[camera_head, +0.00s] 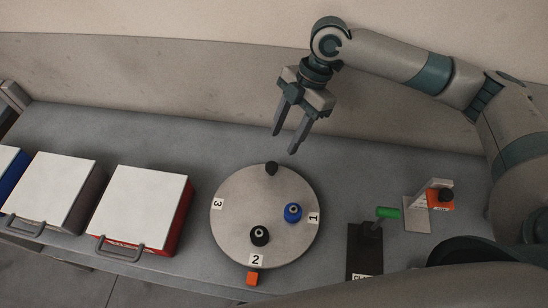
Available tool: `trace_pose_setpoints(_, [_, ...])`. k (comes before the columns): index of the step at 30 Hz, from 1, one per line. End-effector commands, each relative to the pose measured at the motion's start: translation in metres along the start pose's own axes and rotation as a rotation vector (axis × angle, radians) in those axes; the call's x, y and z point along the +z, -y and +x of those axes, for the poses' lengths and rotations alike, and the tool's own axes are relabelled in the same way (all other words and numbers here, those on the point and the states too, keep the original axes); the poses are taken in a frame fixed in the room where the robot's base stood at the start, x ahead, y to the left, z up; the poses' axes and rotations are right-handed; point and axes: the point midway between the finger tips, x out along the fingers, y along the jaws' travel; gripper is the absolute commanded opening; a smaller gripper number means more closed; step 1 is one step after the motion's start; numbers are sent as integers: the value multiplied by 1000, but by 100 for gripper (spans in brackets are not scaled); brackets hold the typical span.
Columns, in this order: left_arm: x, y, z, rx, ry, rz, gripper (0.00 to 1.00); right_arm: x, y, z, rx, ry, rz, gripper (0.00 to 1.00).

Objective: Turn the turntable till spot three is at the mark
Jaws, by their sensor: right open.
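The round grey turntable (236,235) lies on the bench in the middle of the head view. Its label 3 (218,203) is at the left rim, label 1 (313,218) at the right rim and label 2 (256,259) at the front rim. An orange block (252,278) sits at the front edge, next to label 2; it may be the mark. A dark knob (271,168) stands at the back rim. A blue part (292,212) and a black part (259,235) stand on the disc. My right gripper (284,143) is open and empty above and behind the knob. My left gripper is not in view.
White-lidded boxes with handles, one red (142,208), one grey (52,192) and one blue (8,168), stand at the left. At the right are a dark plate (364,250), a green cylinder (388,212) and a bracket with an orange block (440,199). A wall rises behind the bench.

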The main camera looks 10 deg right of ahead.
Motion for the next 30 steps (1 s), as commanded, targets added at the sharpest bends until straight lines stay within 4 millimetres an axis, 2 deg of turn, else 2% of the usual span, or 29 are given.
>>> trace_pose_setpoints(15, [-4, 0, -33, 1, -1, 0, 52, -1, 1, 78, -3, 1, 1, 44])
trace_pose_setpoints(21, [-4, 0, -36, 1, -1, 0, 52, 0, 0, 93, -1, 1, 1, 44])
trace_pose_setpoints(30, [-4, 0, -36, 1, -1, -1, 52, 0, 0, 95, 0, 1, 0, 44])
